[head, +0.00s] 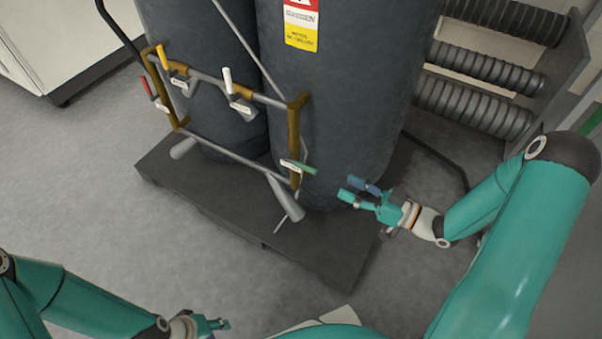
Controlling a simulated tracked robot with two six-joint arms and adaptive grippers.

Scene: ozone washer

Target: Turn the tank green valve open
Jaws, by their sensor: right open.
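The green valve handle (299,167) sits low on the right vertical brass pipe of the tank piping, in front of the right dark tank (335,110). A white tag hangs beside it. My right gripper (359,191) is open and empty, to the right of the green valve and a little lower in the picture, apart from it, with its fingers pointing left. My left gripper (219,324) is at the bottom edge, far from the valve; its fingers are small and partly cut off, so its opening cannot be made out.
A red handle (148,87), a yellow handle (162,57) and a white handle (228,80) sit on the same piping. The tanks stand on a dark pallet (180,190). Ribbed hoses (470,105) are at the back right. Grey floor is clear at the left.

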